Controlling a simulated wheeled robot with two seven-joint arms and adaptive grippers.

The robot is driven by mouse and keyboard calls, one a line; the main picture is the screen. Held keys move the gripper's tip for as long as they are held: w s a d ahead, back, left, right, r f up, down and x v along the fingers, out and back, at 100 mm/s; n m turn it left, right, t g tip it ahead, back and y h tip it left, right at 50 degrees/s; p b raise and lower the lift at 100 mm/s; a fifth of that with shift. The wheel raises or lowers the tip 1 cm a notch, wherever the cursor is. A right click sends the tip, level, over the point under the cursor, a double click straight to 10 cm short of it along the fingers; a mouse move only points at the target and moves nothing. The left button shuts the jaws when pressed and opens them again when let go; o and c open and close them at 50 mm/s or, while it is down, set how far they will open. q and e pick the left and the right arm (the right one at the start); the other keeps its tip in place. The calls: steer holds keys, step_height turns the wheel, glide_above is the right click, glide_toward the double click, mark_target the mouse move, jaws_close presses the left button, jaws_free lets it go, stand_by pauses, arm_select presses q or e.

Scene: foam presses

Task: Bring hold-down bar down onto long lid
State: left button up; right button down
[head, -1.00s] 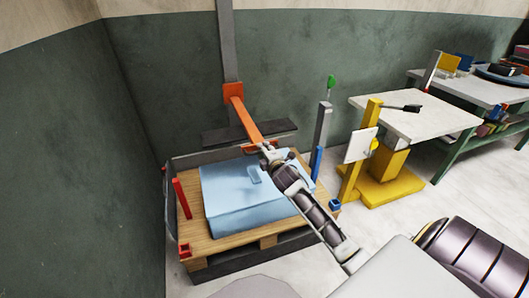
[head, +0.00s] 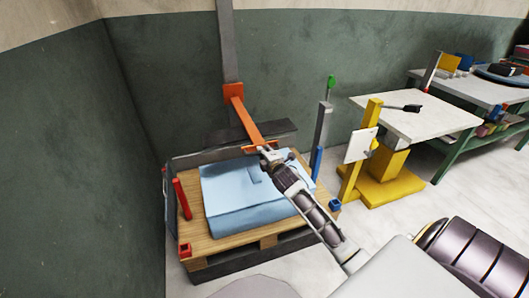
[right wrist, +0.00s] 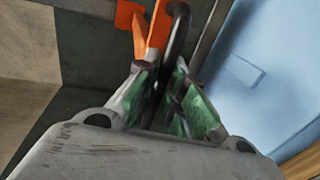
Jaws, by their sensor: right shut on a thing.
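The hold-down bar (head: 248,120) is orange and slopes down from a bracket on a tall grey post. Its lower end is above the far part of the light blue block (head: 235,216), whose broad top I take for the long lid (head: 225,177). My right gripper (head: 266,155) is at the bar's lower end. In the right wrist view, my gripper's green-lined fingers (right wrist: 165,90) are closed around a dark handle (right wrist: 178,38) beside the orange bar (right wrist: 153,30). The blue surface (right wrist: 240,70) lies to the right. Bar-to-lid contact cannot be told. My left gripper is not in view.
A yellow stand (head: 380,187) and a white-topped table (head: 425,118) are farther right. Walls close off the left and back.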

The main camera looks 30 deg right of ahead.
step_height(320, 180, down, 19)
steer(key=b, duration=0.7)
steer(key=shift+r, duration=0.2)
steer(key=shift+f+b, duration=0.85)
steer(key=shift+f, duration=0.35)
steer(key=shift+f+b, duration=0.4)
steer(key=shift+f, duration=0.25)
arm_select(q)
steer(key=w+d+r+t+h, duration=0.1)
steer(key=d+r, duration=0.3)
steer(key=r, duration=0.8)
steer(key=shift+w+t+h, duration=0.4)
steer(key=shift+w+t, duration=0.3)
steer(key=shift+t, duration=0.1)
arm_select(e)
steer(key=shift+f, duration=0.4)
steer(key=c, duration=1.5)
jaws_free()
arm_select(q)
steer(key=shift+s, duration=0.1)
